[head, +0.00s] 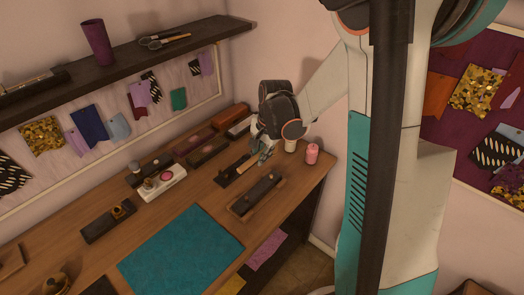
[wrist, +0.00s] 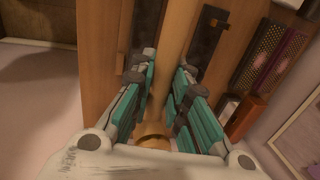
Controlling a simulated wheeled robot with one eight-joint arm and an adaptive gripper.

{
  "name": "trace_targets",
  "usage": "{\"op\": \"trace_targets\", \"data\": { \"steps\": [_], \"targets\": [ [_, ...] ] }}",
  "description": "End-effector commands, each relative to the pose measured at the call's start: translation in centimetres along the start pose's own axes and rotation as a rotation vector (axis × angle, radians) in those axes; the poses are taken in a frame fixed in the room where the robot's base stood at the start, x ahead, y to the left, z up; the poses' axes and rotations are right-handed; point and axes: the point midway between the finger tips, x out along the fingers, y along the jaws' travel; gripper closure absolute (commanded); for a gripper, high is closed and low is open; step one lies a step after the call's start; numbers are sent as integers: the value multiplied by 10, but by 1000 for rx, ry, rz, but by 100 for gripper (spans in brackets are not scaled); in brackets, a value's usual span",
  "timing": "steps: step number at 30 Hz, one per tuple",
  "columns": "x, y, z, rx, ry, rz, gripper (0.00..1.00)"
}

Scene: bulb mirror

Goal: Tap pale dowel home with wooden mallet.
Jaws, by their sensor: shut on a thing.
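My gripper (head: 262,156) is shut on a pale wooden shaft, which looks like the handle of the wooden mallet (head: 244,167). In the wrist view the shaft (wrist: 178,35) runs between the teal fingers (wrist: 166,65), and a rounded wooden end (wrist: 152,136) shows near the palm. The mallet's head cannot be made out clearly. A long dark fixture in a wooden frame (head: 240,209) lies on the bench in front of the gripper, with small upright parts on it. I cannot tell which part, if any, is the pale dowel.
A black slab (head: 227,178) lies below and left of my gripper. A pink jar (head: 312,154) and a white jar (head: 291,146) stand to the right. A white tray (head: 174,188) and dark trays stand along the back. A teal mat (head: 180,250) leaves clear room at front.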

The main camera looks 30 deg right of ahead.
Motion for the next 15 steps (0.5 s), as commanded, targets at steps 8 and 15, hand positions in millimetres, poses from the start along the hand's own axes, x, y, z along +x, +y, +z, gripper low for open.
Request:
{"op": "trace_targets", "data": {
  "steps": [8,15],
  "targets": [
    [0,0,0,0,1,-4,100],
    [13,2,0,0,1,-5,100]
  ]
}}
